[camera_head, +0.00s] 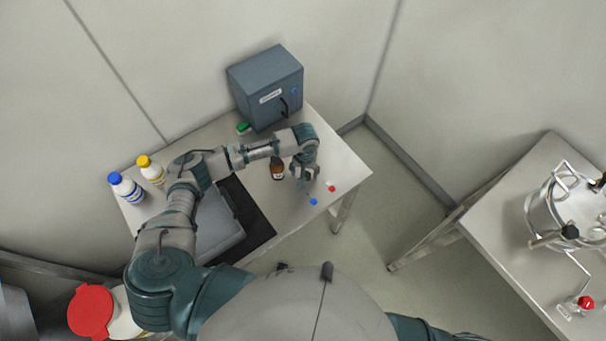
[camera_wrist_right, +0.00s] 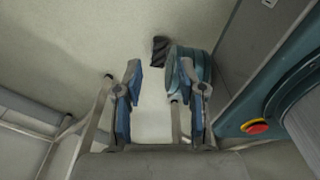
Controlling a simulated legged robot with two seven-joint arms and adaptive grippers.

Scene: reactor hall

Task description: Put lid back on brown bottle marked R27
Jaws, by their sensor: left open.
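A small brown bottle (camera_head: 277,168) with a pale label stands upright on the steel table; its marking is too small to read. Two small lids lie near the table's front right edge, a blue lid (camera_head: 313,201) and a red lid (camera_head: 332,188). My left gripper (camera_head: 308,183) is open, just right of the bottle and behind the blue lid, pointing down; I see nothing held in it. My right gripper (camera_wrist_right: 160,90) is open and empty in the right wrist view, away from the table.
A grey cabinet (camera_head: 266,86) stands at the back, with a green item (camera_head: 243,128) beside it. Blue-capped (camera_head: 126,187) and yellow-capped (camera_head: 151,170) white bottles stand at the left. A grey case (camera_head: 218,226) lies on a black mat. Another table (camera_head: 500,217) with a metal vessel stands right.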

